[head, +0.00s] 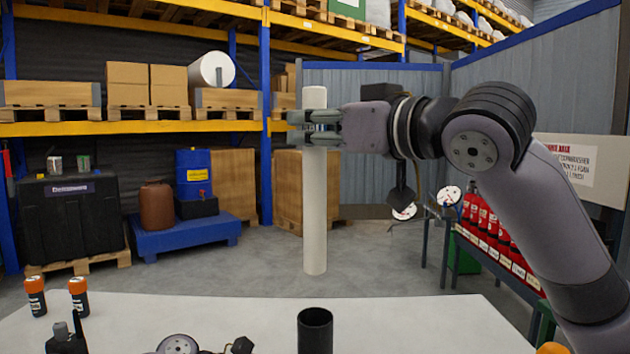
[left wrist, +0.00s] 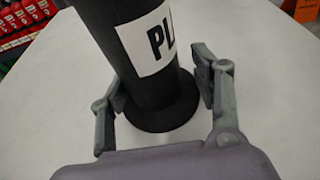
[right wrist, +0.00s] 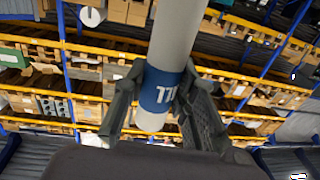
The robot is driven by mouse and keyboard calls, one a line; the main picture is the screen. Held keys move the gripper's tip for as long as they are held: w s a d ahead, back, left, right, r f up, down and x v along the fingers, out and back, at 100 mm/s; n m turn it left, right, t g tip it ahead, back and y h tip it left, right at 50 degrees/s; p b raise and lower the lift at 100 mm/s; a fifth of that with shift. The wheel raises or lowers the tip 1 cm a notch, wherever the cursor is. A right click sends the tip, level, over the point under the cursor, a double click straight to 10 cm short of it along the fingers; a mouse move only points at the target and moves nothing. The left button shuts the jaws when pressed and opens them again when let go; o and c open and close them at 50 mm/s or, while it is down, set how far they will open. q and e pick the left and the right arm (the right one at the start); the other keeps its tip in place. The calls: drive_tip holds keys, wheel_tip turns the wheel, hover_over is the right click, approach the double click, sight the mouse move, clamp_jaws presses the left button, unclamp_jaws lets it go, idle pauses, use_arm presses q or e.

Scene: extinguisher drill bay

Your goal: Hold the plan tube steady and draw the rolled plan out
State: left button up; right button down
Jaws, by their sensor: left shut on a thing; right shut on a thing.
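The rolled plan (head: 315,220) is a long pale roll, held upright. My right gripper (head: 318,127) is shut on it near its top. The right wrist view shows its fingers (right wrist: 163,85) around a blue band with white marks on the roll (right wrist: 178,35). The roll's lower end hangs clear above the plan tube (head: 316,338), with a gap between them. The black tube stands upright on the table, its open mouth facing up. In the left wrist view, my left gripper (left wrist: 162,80) is shut on the tube (left wrist: 112,40) just above its flared foot. The tube's white label is partly visible.
The white table (head: 420,315) bears two orange-and-black canisters (head: 78,293) and a black handheld device (head: 66,338) at left. A rack of red extinguishers (head: 490,225) stands at right behind my right arm. Pallet shelves (head: 190,127) fill the back. Open floor lies beyond the table.

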use_arm(q)
drive_tip(key=shift+f, duration=0.15)
use_arm(e)
drive_tip(key=shift+r, duration=1.3)
use_arm(q)
drive_tip(key=o, duration=0.9)
use_arm(e)
drive_tip(key=shift+w, duration=0.1)
